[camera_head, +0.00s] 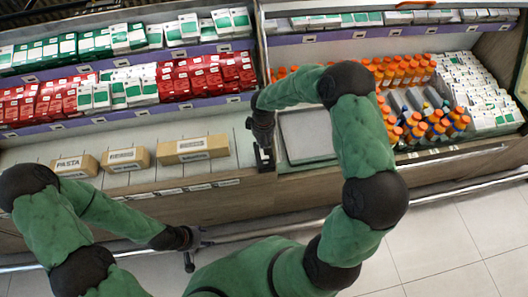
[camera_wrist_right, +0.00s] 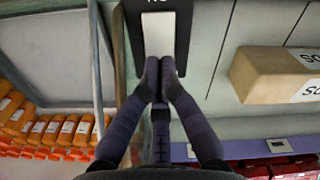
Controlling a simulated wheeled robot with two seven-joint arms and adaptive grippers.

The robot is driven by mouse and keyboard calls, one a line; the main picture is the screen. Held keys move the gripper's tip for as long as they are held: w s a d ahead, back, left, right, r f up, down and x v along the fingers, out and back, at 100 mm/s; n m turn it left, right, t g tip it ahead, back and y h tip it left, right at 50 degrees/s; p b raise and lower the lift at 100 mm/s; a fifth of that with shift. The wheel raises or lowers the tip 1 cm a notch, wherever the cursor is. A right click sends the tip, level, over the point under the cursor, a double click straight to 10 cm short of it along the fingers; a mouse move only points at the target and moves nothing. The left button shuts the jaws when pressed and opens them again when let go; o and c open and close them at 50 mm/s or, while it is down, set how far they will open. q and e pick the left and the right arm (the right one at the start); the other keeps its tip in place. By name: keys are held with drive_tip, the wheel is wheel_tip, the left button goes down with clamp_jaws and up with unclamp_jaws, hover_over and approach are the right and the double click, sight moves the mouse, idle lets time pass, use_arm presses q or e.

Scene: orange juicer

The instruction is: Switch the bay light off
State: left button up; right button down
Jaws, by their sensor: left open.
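The switch shows in the right wrist view as a white rocker (camera_wrist_right: 158,33) on a dark plate, with lettering cut off at the top edge. My right gripper (camera_wrist_right: 160,72) has its fingertips together at the rocker's lower end in that view; I cannot tell whether they touch it. In the head view my right gripper (camera_head: 265,152) points down at the shelf front, hiding most of the switch. My left gripper (camera_head: 191,250) is low in front of the shelf, open and away from the switch. Whether the bay light is on cannot be told.
Brown boxes (camera_head: 192,148), one group marked PASTA, stand on the shelf left of the switch. A grey tray (camera_head: 306,137) lies just right of it, with orange-capped bottles (camera_head: 440,122) further right. A rail (camera_head: 440,190) runs along the shelf front.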

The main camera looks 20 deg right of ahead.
drive_tip(key=shift+f+b, duration=0.75)
drive_tip(key=shift+f, duration=0.3)
idle(0.5)
drive_tip(key=shift+r+p, duration=2.45)
drive_tip(key=shift+r, duration=1.15)
drive_tip(key=shift+f, duration=0.1)
